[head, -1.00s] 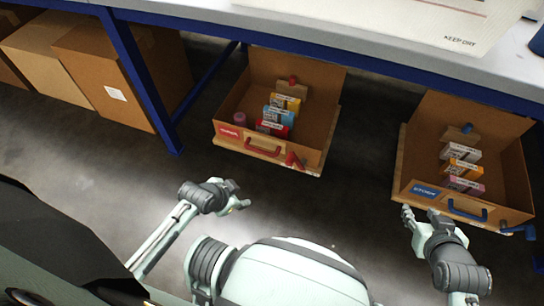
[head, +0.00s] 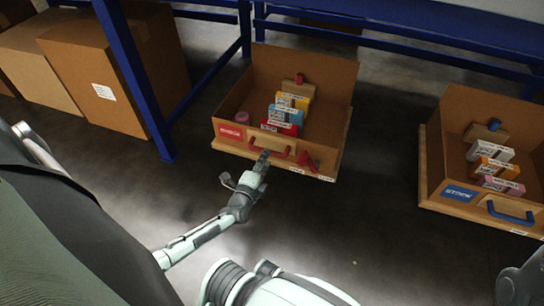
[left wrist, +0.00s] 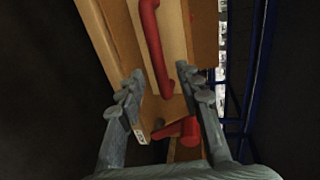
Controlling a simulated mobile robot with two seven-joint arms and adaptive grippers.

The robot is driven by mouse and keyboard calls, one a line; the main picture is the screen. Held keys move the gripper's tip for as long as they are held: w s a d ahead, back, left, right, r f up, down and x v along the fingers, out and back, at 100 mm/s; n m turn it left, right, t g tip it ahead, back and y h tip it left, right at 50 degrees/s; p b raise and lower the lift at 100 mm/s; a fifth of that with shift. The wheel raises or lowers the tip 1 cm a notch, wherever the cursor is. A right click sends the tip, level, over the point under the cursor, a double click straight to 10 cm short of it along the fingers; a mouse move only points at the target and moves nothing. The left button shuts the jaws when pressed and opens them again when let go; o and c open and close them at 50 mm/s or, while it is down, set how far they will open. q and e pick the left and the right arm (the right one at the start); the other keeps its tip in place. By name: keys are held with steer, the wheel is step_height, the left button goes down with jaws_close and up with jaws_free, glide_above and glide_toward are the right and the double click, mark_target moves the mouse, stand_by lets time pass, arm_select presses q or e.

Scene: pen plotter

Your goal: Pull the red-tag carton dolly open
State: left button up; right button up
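The red-tag carton dolly (head: 238,146) stands on the floor under the table, a brown open carton with a red tag and several small boxes inside. Its red handle (head: 270,150) is on the front face, and it also shows in the left wrist view (left wrist: 156,45). My left gripper (head: 263,160) is at the front of the carton, close to the handle. In the left wrist view my left gripper (left wrist: 159,85) has its fingers apart, with the handle's end between or just beyond them. Whether they touch is unclear. My right gripper (head: 535,265) is partly visible at the right edge.
A blue-tag carton dolly (head: 437,190) with a blue handle stands at the right. Brown boxes (head: 120,70) stand at the left behind a blue table leg (head: 128,75). A red lever (head: 309,164) sits at the front right of the red-tag dolly. Floor between the dollies is clear.

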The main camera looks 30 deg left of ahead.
arm_select(q)
steer(key=b+x, duration=0.2)
steer(key=x, duration=0.3)
steer(key=shift+s, duration=0.1)
steer(key=shift+c, duration=0.2)
jaws_close()
